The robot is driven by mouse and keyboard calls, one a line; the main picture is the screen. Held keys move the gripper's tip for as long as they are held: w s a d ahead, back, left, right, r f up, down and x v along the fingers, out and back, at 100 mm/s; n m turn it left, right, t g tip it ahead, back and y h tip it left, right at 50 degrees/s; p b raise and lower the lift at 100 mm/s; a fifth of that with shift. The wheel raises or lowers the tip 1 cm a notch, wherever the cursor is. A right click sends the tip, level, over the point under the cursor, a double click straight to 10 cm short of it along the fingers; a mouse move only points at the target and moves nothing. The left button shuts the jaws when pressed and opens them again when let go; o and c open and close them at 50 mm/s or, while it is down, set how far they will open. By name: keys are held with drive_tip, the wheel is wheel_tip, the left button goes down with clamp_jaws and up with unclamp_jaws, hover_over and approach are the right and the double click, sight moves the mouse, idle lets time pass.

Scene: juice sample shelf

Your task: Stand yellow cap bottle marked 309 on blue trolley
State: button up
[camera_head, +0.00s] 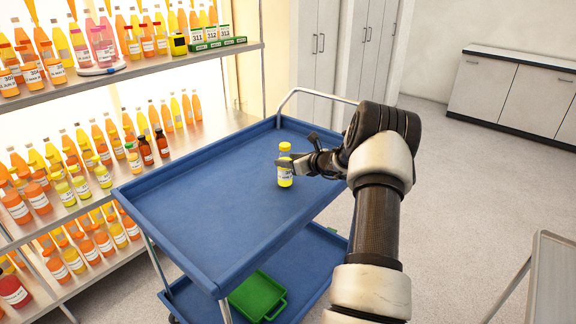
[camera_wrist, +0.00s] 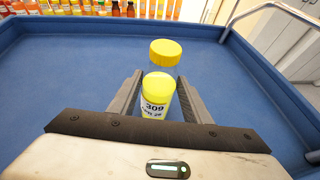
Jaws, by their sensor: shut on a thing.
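The yellow cap bottle marked 309 (camera_wrist: 156,100) is upright between the fingers of my gripper (camera_wrist: 155,95). Its label reads 309 in the wrist view. In the head view the bottle (camera_head: 285,172) is over the middle of the blue trolley's top tray (camera_head: 215,215). My gripper (camera_head: 291,164) reaches it from the right and is shut on it. I cannot tell whether the bottle's base touches the tray.
The tray has a raised rim and is otherwise empty. A green bin (camera_head: 258,296) sits on the trolley's lower shelf. Shelves (camera_head: 200,130) crowded with juice bottles stand at the left. A metal handle (camera_head: 318,92) rises at the trolley's far end.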

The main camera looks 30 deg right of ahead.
drive_tip(key=shift+f, duration=0.55)
drive_tip(key=shift+f, duration=0.2)
drive_tip(key=o, duration=1.3)
drive_tip(key=shift+c, duration=0.2)
drive_tip(key=shift+r, duration=0.1)
drive_tip(key=v, duration=1.2)
drive_tip(key=shift+s, duration=0.1)
